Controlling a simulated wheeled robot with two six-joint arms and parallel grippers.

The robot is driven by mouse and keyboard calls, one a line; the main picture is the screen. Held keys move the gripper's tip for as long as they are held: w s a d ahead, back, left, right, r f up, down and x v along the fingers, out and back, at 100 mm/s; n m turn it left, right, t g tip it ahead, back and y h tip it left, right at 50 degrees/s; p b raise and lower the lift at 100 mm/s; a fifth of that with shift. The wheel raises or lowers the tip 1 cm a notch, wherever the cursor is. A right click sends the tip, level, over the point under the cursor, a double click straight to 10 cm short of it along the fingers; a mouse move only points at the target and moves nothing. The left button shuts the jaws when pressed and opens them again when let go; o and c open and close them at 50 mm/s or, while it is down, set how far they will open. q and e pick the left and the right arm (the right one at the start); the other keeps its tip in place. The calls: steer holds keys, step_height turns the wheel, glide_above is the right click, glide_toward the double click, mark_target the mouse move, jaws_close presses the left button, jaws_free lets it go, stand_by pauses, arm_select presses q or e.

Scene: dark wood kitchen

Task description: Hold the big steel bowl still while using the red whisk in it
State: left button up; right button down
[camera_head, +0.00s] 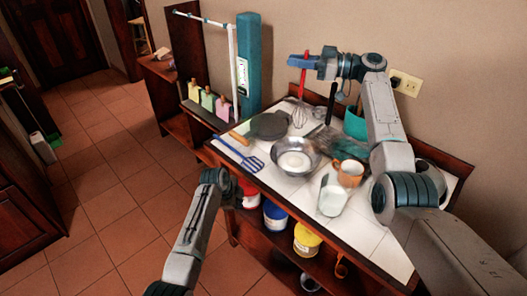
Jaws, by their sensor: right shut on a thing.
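The big steel bowl (278,147) stands upright on the white tiled top in the middle of the head view, with something white in its bottom. My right gripper (303,62) is shut on the red whisk (301,88) by its handle, high at the back of the table. The whisk hangs upright with its wires down, behind the bowl and apart from it. My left gripper (215,177) is low in front of the table's front left edge, apart from the bowl. Its fingers are too dark and small to tell open from shut.
A blue slotted spatula (252,163) and a dark round pan (269,126) lie left of the bowl. An orange mug (348,173) and a white container (332,200) stand to its right. A teal pot (356,123) stands behind. Colored tubs (307,238) sit on the shelf below.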

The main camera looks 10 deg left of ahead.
arm_select(q)
steer(key=w+d+r+m, duration=0.1)
steer(key=r, duration=0.2)
steer(key=w+d+r+m, duration=0.1)
steer(key=r, duration=0.2)
steer(key=w+d+r+m+h, duration=0.1)
steer(key=w+r, duration=0.1)
steer(key=r, duration=0.2)
steer(key=shift+m, duration=0.3)
steer(key=m+h, duration=0.1)
steer(key=m, duration=0.5)
glide_toward(280, 168)
steer(key=w+a+f, duration=0.1)
steer(key=w+f, duration=0.1)
steer(key=w, duration=0.1)
steer(key=w+d+f+m, duration=0.1)
steer(key=f, duration=0.2)
steer(key=w+d+f+m, duration=0.1)
steer(key=d+f, duration=0.1)
steer(key=f, duration=0.2)
steer(key=w+d+f+m, duration=0.1)
steer(key=f, duration=0.2)
steer(key=shift+w+d+f+h, duration=0.3)
steer(key=shift+w+d, duration=0.1)
jaws_close()
